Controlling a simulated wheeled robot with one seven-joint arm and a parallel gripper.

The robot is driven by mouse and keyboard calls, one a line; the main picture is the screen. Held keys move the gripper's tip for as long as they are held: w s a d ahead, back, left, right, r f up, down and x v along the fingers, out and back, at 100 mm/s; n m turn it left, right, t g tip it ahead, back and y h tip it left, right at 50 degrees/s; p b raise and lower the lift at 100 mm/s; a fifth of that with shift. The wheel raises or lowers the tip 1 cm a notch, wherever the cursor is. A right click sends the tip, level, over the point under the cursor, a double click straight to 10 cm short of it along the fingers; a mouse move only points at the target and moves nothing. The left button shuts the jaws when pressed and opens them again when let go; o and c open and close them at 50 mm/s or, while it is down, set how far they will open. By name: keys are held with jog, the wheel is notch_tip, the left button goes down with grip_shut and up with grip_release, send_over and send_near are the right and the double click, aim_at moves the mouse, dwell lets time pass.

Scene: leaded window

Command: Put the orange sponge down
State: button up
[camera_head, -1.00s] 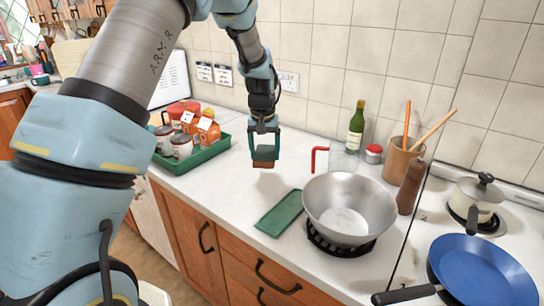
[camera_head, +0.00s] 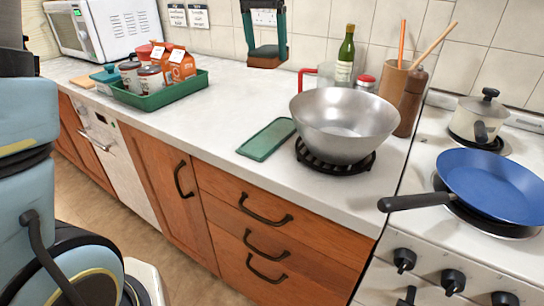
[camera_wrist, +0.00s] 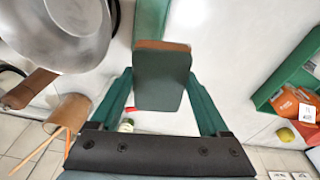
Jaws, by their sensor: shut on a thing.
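My gripper (camera_head: 266,47) is shut on the orange sponge (camera_head: 267,59), which has a dark green pad on one face. In the head view they appear above the back of the counter, in front of the tiled wall. In the wrist view the sponge (camera_wrist: 160,82) sits between the two green fingers, its orange edge at the far end. A flat green rectangular dish or mat (camera_head: 268,137) lies empty on the counter, lower in the head view than the sponge. Part of a green surface (camera_wrist: 151,18) shows beyond the sponge in the wrist view.
A metal bowl (camera_head: 345,122) stands on a dark trivet right of the green mat. A red-handled jug, bottle (camera_head: 345,58) and utensil pot (camera_head: 398,85) stand behind it. A green tray (camera_head: 160,98) of containers is at left. Clear counter lies between.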

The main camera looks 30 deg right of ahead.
aim_at(271, 64)
jog(key=shift+m, duration=0.7)
jog(key=s+b, duration=0.1)
jog(key=s+a+r+b, duration=0.1)
jog(key=s, duration=0.1)
jog(key=s+b, duration=0.1)
jog(key=shift+s+a+r+b, duration=0.3)
jog(key=shift+a+r, duration=0.1)
jog(key=f, duration=1.7)
jog(key=shift+s+a+f, duration=0.1)
jog(key=shift+s+f, duration=0.1)
jog(key=shift+f, duration=0.1)
jog(key=shift+f, duration=0.1)
jog(key=o, duration=1.2)
jog(key=shift+c, duration=0.2)
notch_tip(271, 64, up, 12)
jog(key=a, duration=0.1)
jog(key=shift+s+a, duration=0.3)
jog(key=shift+s, duration=0.15)
